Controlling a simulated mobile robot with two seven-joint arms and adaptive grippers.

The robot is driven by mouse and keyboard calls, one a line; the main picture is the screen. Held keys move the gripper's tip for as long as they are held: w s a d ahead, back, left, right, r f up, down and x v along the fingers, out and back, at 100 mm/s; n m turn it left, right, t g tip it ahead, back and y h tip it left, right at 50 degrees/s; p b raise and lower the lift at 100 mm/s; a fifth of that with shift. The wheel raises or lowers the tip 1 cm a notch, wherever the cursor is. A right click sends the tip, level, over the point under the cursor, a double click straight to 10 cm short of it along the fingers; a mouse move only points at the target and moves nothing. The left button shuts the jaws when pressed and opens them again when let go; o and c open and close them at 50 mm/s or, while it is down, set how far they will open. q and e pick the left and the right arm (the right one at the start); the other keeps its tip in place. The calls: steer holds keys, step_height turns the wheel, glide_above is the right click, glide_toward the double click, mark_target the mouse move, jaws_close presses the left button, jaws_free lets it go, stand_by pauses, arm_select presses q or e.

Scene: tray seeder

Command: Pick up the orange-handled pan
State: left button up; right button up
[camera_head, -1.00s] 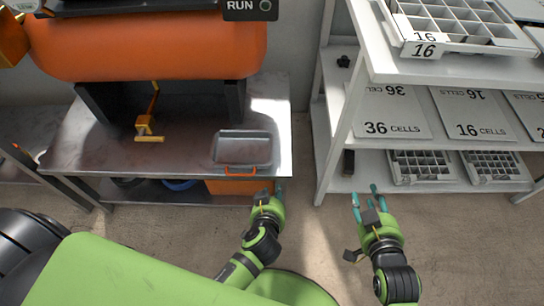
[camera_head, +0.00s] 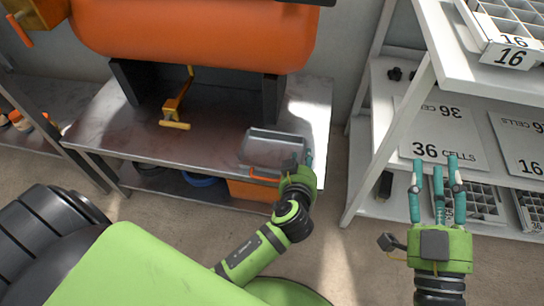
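The pan (camera_head: 273,147) is a shallow grey metal tray on the front right of the metal table. Its orange handle (camera_head: 262,177) shows at the pan's front edge, partly covered by my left gripper. My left gripper (camera_head: 302,160) is at the table's front edge, beside the handle and the pan's right front corner. Its fingers are mostly hidden, so I cannot tell whether it is open or touches the handle. My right gripper (camera_head: 437,175) is raised in front of the shelf at right, with its teal fingers spread and nothing between them.
The metal table (camera_head: 130,140) carries an orange tank (camera_head: 190,35) on dark legs and a yellow crank (camera_head: 175,112). An orange bin (camera_head: 250,189) is below the table. The white shelf (camera_head: 392,140) at right holds cell plates and trays.

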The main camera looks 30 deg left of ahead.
arm_select(q)
steer(key=shift+w+a+f, duration=0.15)
steer(key=shift+w+f, duration=0.1)
steer(key=shift+w, duration=0.25)
steer(key=shift+c, duration=0.4)
jaws_close()
steer(key=shift+r, duration=0.1)
